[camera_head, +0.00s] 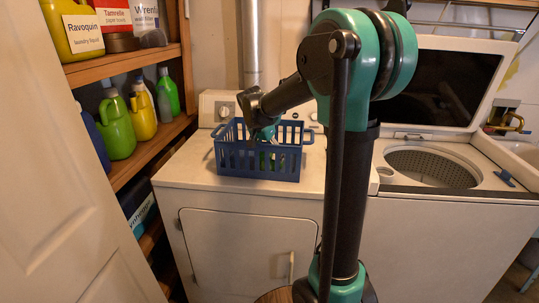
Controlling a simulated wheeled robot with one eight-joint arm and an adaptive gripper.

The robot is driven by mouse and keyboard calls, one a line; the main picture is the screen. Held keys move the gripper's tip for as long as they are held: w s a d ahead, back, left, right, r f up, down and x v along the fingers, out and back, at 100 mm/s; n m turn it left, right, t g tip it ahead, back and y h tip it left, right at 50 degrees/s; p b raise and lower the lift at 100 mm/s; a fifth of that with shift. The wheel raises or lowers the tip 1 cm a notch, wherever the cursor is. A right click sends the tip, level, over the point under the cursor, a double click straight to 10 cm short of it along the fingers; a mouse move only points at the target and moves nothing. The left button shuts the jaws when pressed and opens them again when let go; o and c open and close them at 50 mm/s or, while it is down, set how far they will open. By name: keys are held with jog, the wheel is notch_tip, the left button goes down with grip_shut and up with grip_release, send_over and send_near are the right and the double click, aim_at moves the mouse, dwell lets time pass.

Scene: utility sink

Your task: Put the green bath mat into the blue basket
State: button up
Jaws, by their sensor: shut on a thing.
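The blue basket (230,165) stands upright on top of the white dryer. It has slotted sides and an open top. My gripper (264,136) reaches down into the basket's opening, and its fingers are partly hidden by the front wall. It is shut on the green bath mat (268,161), which shows only as green patches through the front slots, low in the basket. The mat's full shape and whether it touches the basket floor are hidden.
An open-lidded washer (440,165) stands right of the dryer (250,240). Wooden shelves (150,150) with several bottles stand at the left, behind a white door (60,200). My arm crosses the middle of the view. The dryer top around the basket is clear.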

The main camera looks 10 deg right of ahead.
jog(key=o, duration=1.4)
jog(key=v, duration=1.2)
jog(key=shift+s, duration=0.1)
